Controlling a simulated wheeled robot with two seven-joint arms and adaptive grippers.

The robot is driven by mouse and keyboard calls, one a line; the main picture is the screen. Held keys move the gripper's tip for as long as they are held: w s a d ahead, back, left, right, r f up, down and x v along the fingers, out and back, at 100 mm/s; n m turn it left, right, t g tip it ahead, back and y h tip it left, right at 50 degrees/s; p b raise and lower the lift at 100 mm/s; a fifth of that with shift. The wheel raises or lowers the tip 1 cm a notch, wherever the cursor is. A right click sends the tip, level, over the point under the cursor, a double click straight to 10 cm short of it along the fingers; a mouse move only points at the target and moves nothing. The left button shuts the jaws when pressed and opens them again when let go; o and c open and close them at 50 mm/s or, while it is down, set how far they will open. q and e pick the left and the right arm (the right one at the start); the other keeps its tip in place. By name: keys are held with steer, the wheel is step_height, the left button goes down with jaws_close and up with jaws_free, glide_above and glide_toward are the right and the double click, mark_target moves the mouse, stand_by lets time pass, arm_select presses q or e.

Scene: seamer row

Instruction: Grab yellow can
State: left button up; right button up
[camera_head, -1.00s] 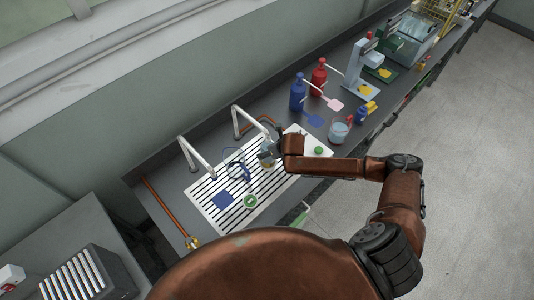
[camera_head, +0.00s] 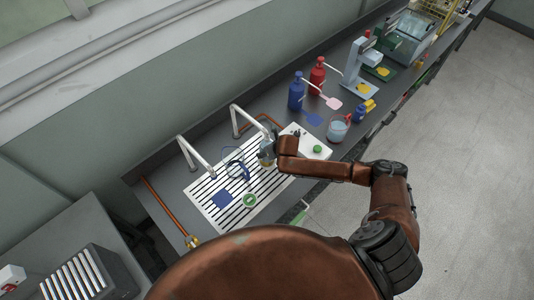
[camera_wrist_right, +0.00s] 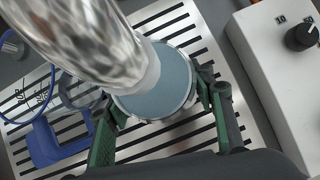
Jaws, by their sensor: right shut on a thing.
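My right gripper (camera_head: 267,152) is over the slatted metal drainboard, at the end of the brown arm from the right. A small yellowish can (camera_head: 266,162) shows at its fingertips, mostly hidden by the gripper. In the right wrist view, the green fingers of my right gripper (camera_wrist_right: 160,128) close on both sides of a round thing with a flat blue-grey face and silver rim (camera_wrist_right: 165,82). A shiny mottled silver cylinder covers part of that face. No yellow shows in the wrist view. My left gripper is not in view.
A blue looped holder (camera_head: 238,170) stands close left of the gripper. White bent pipes (camera_head: 250,118) rise behind. A white control box (camera_head: 308,146) with a green button is at the right. A clear beaker (camera_head: 338,131) and blue (camera_head: 296,92) and red bottles (camera_head: 317,75) stand farther right.

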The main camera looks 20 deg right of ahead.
steer(key=c, duration=0.9)
steer(key=shift+c, duration=0.8)
steer(key=shift+r, duration=0.1)
